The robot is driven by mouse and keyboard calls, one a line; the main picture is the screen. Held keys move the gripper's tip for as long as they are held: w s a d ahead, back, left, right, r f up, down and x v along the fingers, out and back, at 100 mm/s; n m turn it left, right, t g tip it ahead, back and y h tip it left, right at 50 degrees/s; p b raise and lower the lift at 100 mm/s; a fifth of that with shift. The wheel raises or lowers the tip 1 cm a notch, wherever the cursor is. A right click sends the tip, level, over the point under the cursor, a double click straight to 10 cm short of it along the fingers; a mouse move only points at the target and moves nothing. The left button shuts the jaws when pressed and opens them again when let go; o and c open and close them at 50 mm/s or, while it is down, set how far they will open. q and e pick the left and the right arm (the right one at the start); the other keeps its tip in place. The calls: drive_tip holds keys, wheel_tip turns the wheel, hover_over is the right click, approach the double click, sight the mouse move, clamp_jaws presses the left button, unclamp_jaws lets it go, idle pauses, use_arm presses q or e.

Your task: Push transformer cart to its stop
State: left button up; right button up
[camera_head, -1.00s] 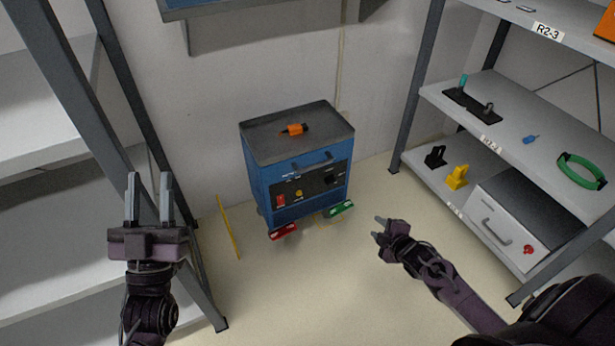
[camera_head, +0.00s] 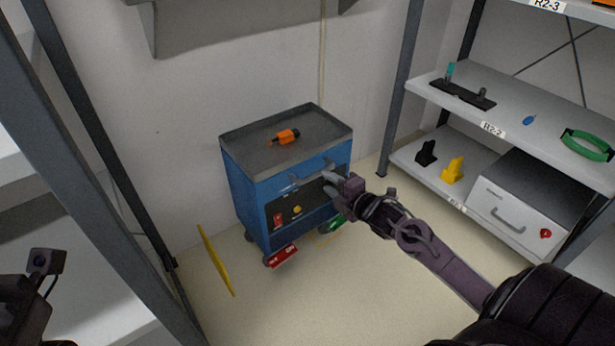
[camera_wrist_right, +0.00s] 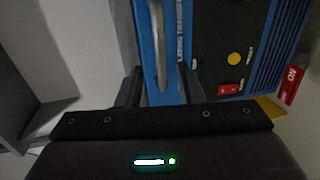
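The transformer cart is a blue box (camera_head: 245,205) with a grey tray top, a dark front panel and a front handle. It stands near the back wall, left of the right-hand shelf. A red pedal (camera_head: 283,256) and a partly hidden green pedal (camera_head: 336,224) show at its base. My right gripper (camera_head: 328,184) is at the cart's front, covering part of the panel. In the right wrist view its fingers (camera_wrist_right: 160,88) are apart, with the handle bar (camera_wrist_right: 161,40) lined up between them. Whether they touch it is unclear. Only a dark part of my left arm shows at lower left.
An orange tool (camera_head: 288,136) lies on the cart top. A yellow strip (camera_head: 215,260) is on the floor left of the cart. Shelving (camera_head: 480,190) stands right, and a rack post (camera_head: 95,150) left. The floor in front of the cart is clear.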

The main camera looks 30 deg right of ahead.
sight(316, 174)
drive_tip(key=b+x, duration=0.3)
drive_tip(key=x, duration=0.3)
drive_tip(key=shift+w+f, duration=0.15)
drive_tip(key=shift+w, duration=0.2)
clamp_jaws()
